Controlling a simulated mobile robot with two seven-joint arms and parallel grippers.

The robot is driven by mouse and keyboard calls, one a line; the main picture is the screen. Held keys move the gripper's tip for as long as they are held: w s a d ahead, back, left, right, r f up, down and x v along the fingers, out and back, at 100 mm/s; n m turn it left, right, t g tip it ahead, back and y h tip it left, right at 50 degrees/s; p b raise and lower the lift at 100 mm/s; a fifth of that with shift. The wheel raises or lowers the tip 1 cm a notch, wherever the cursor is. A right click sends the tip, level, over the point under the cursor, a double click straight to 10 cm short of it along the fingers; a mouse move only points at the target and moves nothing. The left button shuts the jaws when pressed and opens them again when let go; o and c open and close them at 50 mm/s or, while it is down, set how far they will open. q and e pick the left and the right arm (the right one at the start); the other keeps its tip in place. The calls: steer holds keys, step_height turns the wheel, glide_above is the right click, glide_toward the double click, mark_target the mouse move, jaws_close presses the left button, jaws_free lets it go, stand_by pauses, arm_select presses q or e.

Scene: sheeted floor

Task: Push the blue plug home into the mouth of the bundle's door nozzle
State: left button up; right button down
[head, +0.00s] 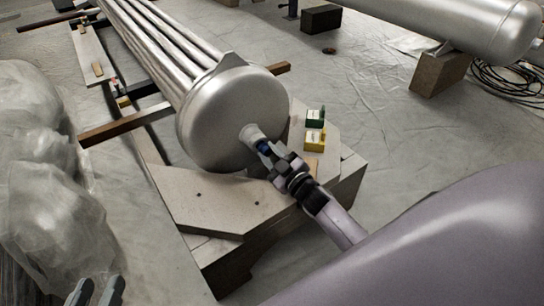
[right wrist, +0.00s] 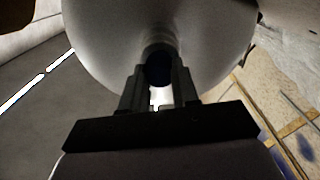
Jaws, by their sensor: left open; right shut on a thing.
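The tube bundle (head: 188,50) lies with its round metal door (head: 225,115) towards me, and the door nozzle (head: 251,134) sticks out of it. The blue plug (head: 264,147) is at the nozzle's mouth, between it and my right gripper (head: 271,153), which is shut on it. In the right wrist view the plug (right wrist: 159,70) looks dark between my fingers, in line with the nozzle (right wrist: 157,48). How deep it sits in the mouth I cannot tell. My left gripper (head: 95,290) is open and empty at the bottom left, away from the bundle.
The bundle's end is over a grey slab on a block (head: 215,205). A green box (head: 315,118) and a yellow box (head: 315,139) stand right of the door. Plastic-wrapped things (head: 45,190) fill the left side. Another metal vessel (head: 455,20) lies at the back right.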

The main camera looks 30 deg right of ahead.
arm_select(q)
steer(key=shift+f, duration=0.15)
arm_select(e)
steer(key=shift+w, duration=0.35)
steer(key=c, duration=0.8)
jaws_free()
steer(key=shift+s, duration=0.5)
steer(key=s+p, duration=0.1)
steer(key=s, duration=0.1)
steer(key=s+p, duration=0.1)
steer(key=s, duration=0.1)
steer(key=shift+s+d+r, duration=0.1)
steer(key=shift+s+d, duration=0.1)
steer(key=shift+s, duration=0.2)
arm_select(q)
steer(key=shift+w+d+r+n+g+p, duration=0.15)
steer(key=shift+d+r+n+g+p, duration=0.2)
steer(key=shift+d+g, duration=0.3)
arm_select(e)
steer(key=shift+s, duration=0.7)
